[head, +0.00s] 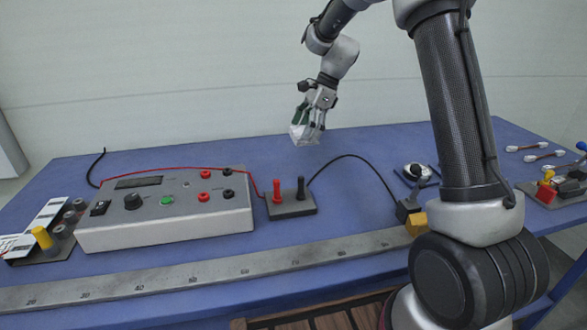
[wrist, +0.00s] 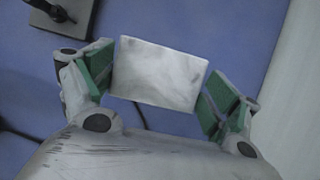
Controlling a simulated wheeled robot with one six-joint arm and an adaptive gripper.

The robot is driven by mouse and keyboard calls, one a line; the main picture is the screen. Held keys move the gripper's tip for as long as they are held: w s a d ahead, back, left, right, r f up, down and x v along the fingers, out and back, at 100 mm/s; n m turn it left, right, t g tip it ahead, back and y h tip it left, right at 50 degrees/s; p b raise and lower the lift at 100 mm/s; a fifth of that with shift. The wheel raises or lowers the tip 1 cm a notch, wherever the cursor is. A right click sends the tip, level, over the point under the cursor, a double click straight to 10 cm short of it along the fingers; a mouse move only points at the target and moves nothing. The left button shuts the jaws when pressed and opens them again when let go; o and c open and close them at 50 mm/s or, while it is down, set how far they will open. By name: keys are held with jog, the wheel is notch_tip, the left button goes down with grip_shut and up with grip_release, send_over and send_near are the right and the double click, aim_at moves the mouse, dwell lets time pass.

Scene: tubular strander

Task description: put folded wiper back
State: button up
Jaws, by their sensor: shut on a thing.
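The folded wiper (head: 303,134) is a small white, slightly smudged pad. My gripper (head: 309,125) is shut on it and holds it above the back part of the blue table in the head view. In the wrist view the wiper (wrist: 160,74) sits between the green-padded fingers of my gripper (wrist: 158,85), with blue table top behind it. A gap between the wiper and the table cannot be measured from these frames.
A grey instrument box (head: 165,215) with knobs and a red cable stands left. A small block with red and black plugs (head: 290,203) is beside it. A steel ruler (head: 200,272) runs along the front. A round silver part (head: 416,172) lies right. The back middle is clear.

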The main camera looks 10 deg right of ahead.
aim_at(300, 168)
notch_tip(300, 168, down, 10)
jog(key=shift+s, duration=0.15)
dwell(0.3)
jog(key=shift+f, duration=0.1)
jog(key=o, duration=0.8)
jog(key=shift+c, duration=0.2)
